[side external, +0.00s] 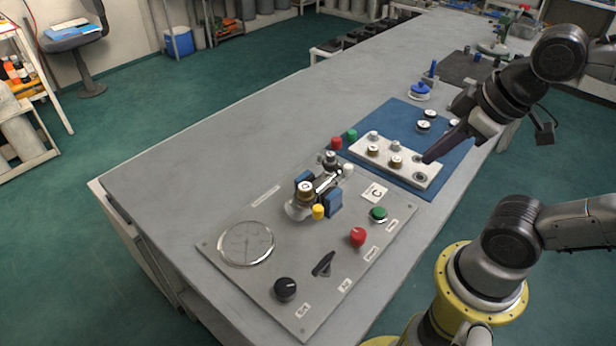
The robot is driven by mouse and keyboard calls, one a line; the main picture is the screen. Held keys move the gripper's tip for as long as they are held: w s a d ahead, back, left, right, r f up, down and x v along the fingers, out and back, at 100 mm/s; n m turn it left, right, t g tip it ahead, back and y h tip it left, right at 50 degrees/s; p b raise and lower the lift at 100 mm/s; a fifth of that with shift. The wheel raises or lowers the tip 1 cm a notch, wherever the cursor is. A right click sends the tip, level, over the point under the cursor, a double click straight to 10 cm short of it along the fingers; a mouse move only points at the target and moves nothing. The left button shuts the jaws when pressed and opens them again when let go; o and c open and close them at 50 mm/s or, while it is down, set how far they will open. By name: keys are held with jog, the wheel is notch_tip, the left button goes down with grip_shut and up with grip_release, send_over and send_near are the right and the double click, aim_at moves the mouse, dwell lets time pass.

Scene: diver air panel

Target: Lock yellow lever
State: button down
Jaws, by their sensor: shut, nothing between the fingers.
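A small yellow part (318,211), which looks like the end of the yellow lever, shows at the front of the valve assembly (318,188) on the grey panel (240,282). Most of the lever's shape is hidden or too small to tell, so I cannot tell its locked state. My gripper (427,159) is shut and empty. It points down and left above the right end of the white block (370,158), to the right of the yellow part and well apart from it. I cannot tell whether its tip touches the block.
The panel bears a round gauge (246,244), a black knob (286,289), a black lever (323,264), a red knob (358,237) and a green button (378,214). The white block with several fittings lies on a blue mat (398,116). The table's left side is clear.

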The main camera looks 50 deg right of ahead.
jog(key=shift+a+f+m, duration=0.15)
jog(key=shift+f+m, duration=0.15)
jog(key=shift+m, duration=0.4)
jog(key=c, duration=1.5)
grip_release()
jog(key=shift+w+r+m, duration=0.1)
jog(key=shift+w+m, duration=0.05)
jog(key=shift+m, duration=0.15)
jog(key=o, duration=0.5)
jog(key=shift+m, duration=0.6)
jog(key=o, duration=0.3)
jog(key=r, duration=0.1)
jog(key=w+r+m, duration=0.1)
jog(key=shift+w+a+r+g, duration=0.2)
jog(key=shift+r+g, duration=0.1)
jog(key=shift+r, duration=0.1)
jog(key=g, duration=0.5)
send_over(318, 207)
notch_tip(318, 207, down, 3)
notch_tip(318, 207, down, 13)
jog(key=shift+r, duration=0.1)
